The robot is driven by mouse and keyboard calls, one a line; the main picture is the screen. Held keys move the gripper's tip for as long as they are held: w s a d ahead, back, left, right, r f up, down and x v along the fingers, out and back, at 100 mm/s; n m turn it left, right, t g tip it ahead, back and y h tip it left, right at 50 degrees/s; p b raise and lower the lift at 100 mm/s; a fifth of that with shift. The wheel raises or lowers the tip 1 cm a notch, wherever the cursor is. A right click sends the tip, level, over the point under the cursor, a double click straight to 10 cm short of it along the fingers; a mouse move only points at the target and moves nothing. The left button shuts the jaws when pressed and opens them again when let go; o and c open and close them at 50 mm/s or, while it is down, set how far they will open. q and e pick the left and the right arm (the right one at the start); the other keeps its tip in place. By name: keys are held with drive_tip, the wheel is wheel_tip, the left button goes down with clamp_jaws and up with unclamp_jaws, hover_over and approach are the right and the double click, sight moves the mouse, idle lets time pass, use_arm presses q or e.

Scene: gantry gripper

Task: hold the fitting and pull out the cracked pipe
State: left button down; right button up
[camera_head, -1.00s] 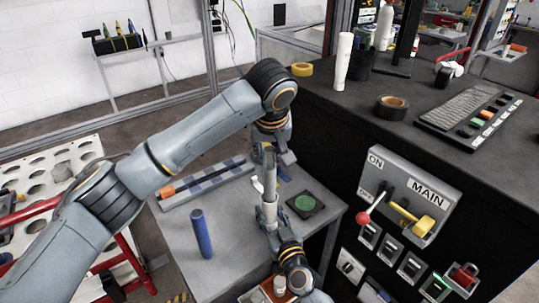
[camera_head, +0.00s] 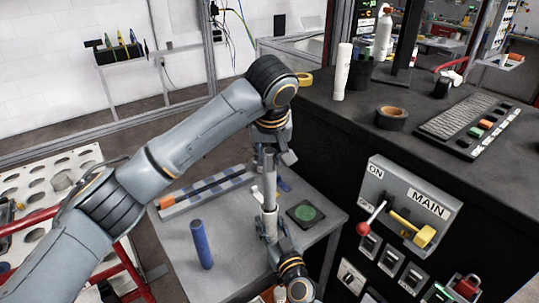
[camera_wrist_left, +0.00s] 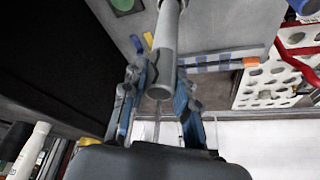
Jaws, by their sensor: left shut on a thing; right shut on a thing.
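A grey pipe (camera_head: 269,180) stands roughly upright above the grey table. My left gripper (camera_head: 272,158) is shut on its upper part; in the left wrist view the pipe (camera_wrist_left: 166,45) runs between the blue fingers of this gripper (camera_wrist_left: 160,92), its near end showing. Below it is a paler, wider section, which looks like the fitting (camera_head: 270,224). My right gripper (camera_head: 277,243) is low down, shut on this section; its fingers are partly hidden. I cannot make out a crack or whether pipe and fitting are still joined.
A blue cylinder (camera_head: 201,245) stands on the grey table (camera_head: 240,240). A green round pad (camera_head: 306,212) lies to the right, and a blue-and-grey rack (camera_head: 205,194) behind. A black cabinet with a switch panel (camera_head: 412,205) stands close on the right.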

use_arm(q)
drive_tip(key=shift+r, duration=0.15)
drive_tip(key=shift+r, duration=1.4)
use_arm(e)
drive_tip(key=o, duration=1.2)
drive_tip(key=shift+o, duration=0.2)
